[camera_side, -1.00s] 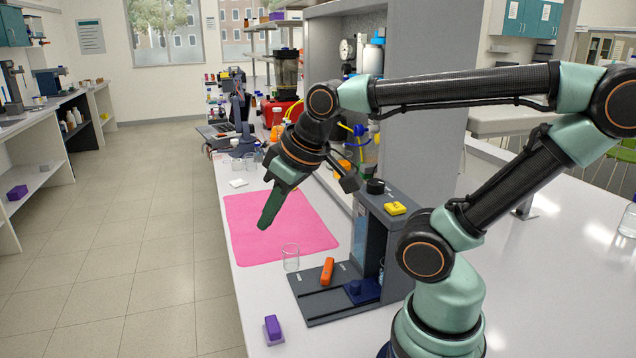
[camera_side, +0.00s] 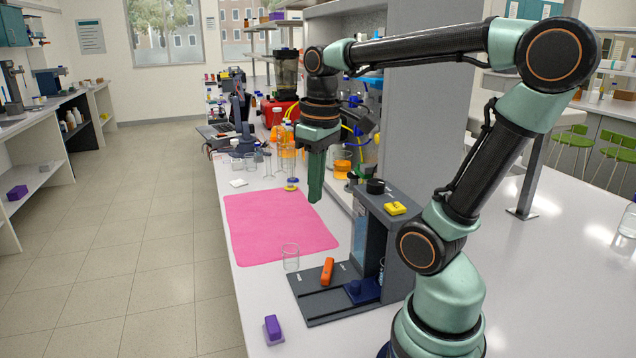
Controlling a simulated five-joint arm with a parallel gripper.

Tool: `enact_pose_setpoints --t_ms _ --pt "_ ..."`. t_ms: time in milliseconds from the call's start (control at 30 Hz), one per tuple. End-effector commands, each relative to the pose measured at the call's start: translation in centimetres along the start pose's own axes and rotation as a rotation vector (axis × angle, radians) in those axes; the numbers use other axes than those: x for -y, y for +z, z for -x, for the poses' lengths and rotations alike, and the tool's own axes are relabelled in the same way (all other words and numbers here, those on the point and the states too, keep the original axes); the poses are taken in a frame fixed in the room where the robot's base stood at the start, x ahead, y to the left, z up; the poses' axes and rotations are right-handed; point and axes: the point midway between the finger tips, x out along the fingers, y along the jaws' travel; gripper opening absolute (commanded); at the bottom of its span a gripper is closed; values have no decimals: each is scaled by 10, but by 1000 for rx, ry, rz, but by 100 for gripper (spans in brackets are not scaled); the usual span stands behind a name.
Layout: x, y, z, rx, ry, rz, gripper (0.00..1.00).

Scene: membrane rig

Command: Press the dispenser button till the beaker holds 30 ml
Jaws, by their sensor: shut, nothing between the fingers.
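The dispenser (camera_side: 400,240) is a dark grey stand with a flat base, right of centre. A yellow block (camera_side: 395,208) and a black round knob (camera_side: 375,187) sit on its top. An orange piece (camera_side: 327,271) and a blue piece (camera_side: 362,291) are on its base. I cannot tell which of these is the button. A clear glass beaker (camera_side: 290,257) stands upright by the base's left end, at the pink mat's near edge. I see no liquid in it, and its marks are too small to read. My gripper (camera_side: 315,198) is shut and empty, pointing down above the mat's right side, apart from dispenser and beaker.
The pink mat (camera_side: 275,225) is mostly bare. A purple block (camera_side: 273,328) lies near the bench's front left edge. Glassware, bottles and an orange-filled vessel (camera_side: 342,168) crowd the bench behind. A grey partition (camera_side: 430,130) rises behind the dispenser. The white bench at right is largely clear.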

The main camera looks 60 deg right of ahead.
Motion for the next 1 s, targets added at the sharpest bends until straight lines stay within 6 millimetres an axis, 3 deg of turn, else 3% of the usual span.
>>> enact_pose_setpoints --t_ms 33,200,500,700,1000 --pt "-16 6 4 61 -13 -29 0" --pt "-58 32 22 255 -100 -90 0" --pt "-112 79 58 483 -349 -184 0" --pt "-126 95 73 533 -455 -210 0" --pt "-128 98 76 541 -476 -213 0"
